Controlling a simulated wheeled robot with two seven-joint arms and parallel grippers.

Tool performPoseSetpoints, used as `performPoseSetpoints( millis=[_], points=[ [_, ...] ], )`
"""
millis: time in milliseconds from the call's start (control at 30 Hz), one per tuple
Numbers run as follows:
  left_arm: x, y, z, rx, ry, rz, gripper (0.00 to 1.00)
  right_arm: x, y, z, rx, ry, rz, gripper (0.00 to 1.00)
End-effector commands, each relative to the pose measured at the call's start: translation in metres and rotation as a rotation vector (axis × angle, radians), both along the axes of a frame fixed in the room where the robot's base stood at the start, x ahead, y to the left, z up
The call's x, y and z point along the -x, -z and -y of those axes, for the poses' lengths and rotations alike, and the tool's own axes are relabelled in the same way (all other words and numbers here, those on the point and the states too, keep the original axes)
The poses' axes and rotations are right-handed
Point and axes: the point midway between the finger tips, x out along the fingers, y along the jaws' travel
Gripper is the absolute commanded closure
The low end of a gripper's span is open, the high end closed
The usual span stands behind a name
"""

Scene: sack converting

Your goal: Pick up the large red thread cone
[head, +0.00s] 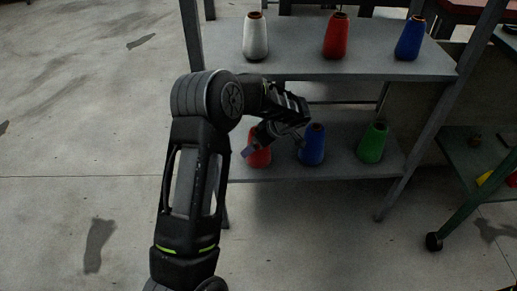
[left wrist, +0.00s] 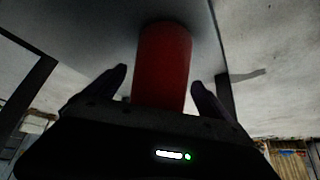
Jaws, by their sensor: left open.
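A red thread cone (head: 260,158) stands on the lower shelf at the left end of its row, partly hidden by my left gripper. Another red thread cone (head: 336,36) stands in the middle of the upper shelf. My left gripper (head: 271,143) is at the lower-shelf red cone, open. In the left wrist view a red cone (left wrist: 163,62) shows between the two open fingers (left wrist: 160,90), with gaps visible on both sides. I cannot tell how deep it sits between them. My right gripper is not in view.
The upper shelf (head: 300,68) also holds a white cone (head: 255,37) and a blue cone (head: 410,38). The lower shelf (head: 340,167) also holds a blue cone (head: 313,146), close beside my gripper, and a green cone (head: 372,142). A green wheeled cart (head: 462,212) stands at right. Floor at left is clear.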

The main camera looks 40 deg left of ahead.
Motion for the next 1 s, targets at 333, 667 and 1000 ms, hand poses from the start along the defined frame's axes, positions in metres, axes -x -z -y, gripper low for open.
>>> performPoseSetpoints(
  millis=[333, 667, 1000],
  points=[
    [0.0001, 0.0001, 0.0001, 0.0, 0.0, 0.0, 0.21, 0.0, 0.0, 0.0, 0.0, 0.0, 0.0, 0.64],
    [0.0002, 0.0001, 0.0001, 0.0, 0.0, 0.0, 0.48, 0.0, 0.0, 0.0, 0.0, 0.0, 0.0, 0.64],
    [0.0002, 0.0001, 0.0001, 0.0, -0.001, -0.001, 0.75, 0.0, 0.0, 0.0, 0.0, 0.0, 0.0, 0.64]
  ],
)
